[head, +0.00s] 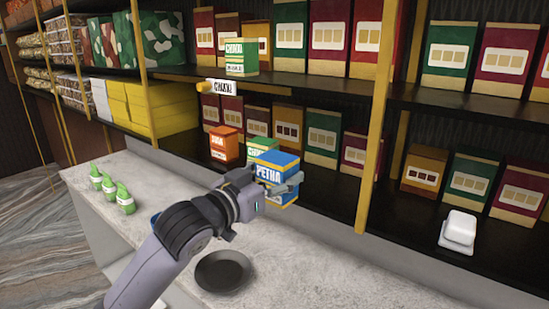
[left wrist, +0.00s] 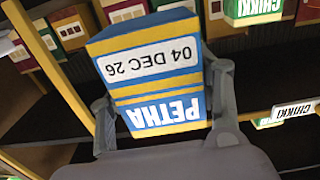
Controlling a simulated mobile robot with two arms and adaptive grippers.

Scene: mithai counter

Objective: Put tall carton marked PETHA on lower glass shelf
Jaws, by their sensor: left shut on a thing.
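The tall blue, yellow and white PETHA carton (head: 279,164) is held by my left gripper (head: 277,183) in the head view, at the front of the lower shelf (head: 330,190). The left wrist view shows the carton (left wrist: 150,68) between both fingers (left wrist: 161,92), its PETHA lettering and "04 DEC 26" date label upside down in that picture. Whether its base touches the shelf is hidden by the gripper. The lower shelf looks dark; I cannot tell that it is glass. My right gripper is not in view.
An orange carton (head: 224,143) and a green-and-white carton (head: 257,148) stand close behind and left of the PETHA carton. A CHIKKI carton (head: 236,57) stands above. A gold post (head: 375,130) rises at right.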

